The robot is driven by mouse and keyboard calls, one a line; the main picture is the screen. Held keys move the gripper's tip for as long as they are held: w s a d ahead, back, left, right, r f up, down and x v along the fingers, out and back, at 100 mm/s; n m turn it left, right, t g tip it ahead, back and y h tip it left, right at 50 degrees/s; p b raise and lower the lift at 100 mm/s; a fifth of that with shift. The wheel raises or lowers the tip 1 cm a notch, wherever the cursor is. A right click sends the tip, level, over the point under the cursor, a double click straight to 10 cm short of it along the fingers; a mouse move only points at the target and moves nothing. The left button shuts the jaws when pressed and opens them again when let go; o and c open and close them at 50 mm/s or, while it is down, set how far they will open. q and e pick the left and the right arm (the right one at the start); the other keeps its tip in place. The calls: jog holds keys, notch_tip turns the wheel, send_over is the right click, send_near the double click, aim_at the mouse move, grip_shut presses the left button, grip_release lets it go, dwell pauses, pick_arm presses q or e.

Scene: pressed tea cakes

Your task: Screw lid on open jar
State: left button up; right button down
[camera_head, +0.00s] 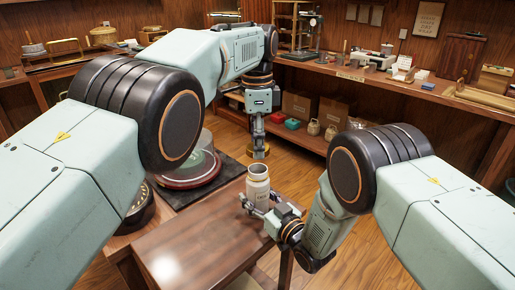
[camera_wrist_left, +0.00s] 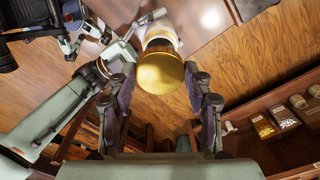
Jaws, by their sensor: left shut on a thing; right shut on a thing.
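My right gripper (camera_head: 259,206) is shut on the jar's lower part. The gold lid (camera_head: 260,154) is in my left gripper (camera_head: 259,146), which points straight down above the jar's mouth. A small gap shows between lid and jar in the head view. In the left wrist view, the lid (camera_wrist_left: 160,73) sits between the two fingers, with the pale jar (camera_wrist_left: 160,38) partly hidden behind it.
The brown table (camera_head: 190,245) has free room left of the jar. A round red-rimmed stand (camera_head: 188,181) with a glass dome is behind it on a dark mat. Shelves with boxes and small pots (camera_head: 313,127) line the back wall. Wooden floor is open to the right.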

aim_at(258, 191)
pick_arm(q)
jog(key=shift+f, duration=1.4)
jog(key=shift+f, duration=0.1)
jog(key=shift+f, duration=0.8)
jog(key=shift+f, duration=0.55)
jog(key=m, duration=0.5)
jog(key=shift+c, duration=0.2)
jog(key=m, duration=1.4)
jog(key=shift+w+m, duration=0.1)
jog(key=shift+m, duration=0.2)
